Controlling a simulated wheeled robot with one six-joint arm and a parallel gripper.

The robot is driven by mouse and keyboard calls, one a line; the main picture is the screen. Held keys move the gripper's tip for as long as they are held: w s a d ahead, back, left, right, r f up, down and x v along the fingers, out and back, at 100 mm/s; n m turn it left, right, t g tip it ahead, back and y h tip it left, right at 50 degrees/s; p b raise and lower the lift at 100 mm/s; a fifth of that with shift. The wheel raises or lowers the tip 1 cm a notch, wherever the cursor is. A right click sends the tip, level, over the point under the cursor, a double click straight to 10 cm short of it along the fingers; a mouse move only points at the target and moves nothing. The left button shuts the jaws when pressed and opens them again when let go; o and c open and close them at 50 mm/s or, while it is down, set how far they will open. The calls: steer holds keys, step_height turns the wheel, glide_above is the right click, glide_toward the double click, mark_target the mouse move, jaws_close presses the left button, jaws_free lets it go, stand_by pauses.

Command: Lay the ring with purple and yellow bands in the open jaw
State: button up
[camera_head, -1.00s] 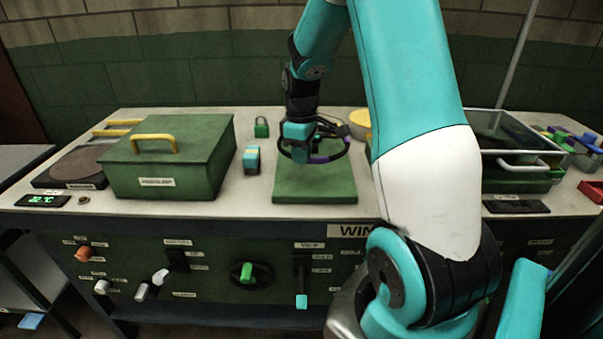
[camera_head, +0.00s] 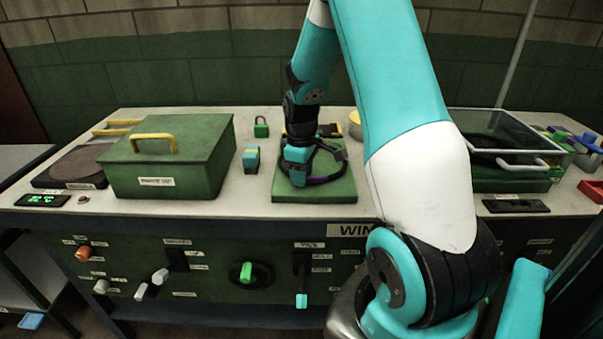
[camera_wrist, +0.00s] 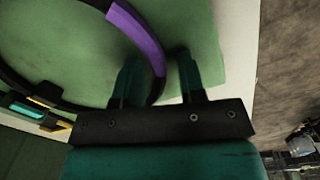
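The ring (camera_head: 325,180) is a dark loop with a purple band. It appears to lie flat on a square green plate (camera_head: 332,194), and I cannot make out a yellow band on it clearly. In the wrist view the ring's purple band (camera_wrist: 137,38) curves over the green plate (camera_wrist: 215,50). My gripper (camera_head: 297,180) is low over the plate's left part. In the wrist view my gripper (camera_wrist: 160,80) has its two fingers apart, with the ring's edge passing between them and a gap beside it. I cannot tell which part is the open jaw.
A green lidded box (camera_head: 170,165) with a yellow handle stands left. A glass-sided bin (camera_head: 515,150) is right. Knobs and levers line the bench front.

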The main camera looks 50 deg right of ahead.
step_height(320, 180, up, 12)
steer(key=s+a+r+n, duration=0.1)
steer(key=a+r, duration=0.2)
steer(key=a, duration=1.1)
steer(key=s+a+r+n+y, duration=0.1)
steer(key=s+a+y, duration=0.3)
steer(key=s+a, duration=1.3)
steer(key=a+r, duration=0.1)
steer(key=a, duration=0.2)
steer(key=shift+s+a, duration=0.25)
steer(key=shift+s, duration=0.1)
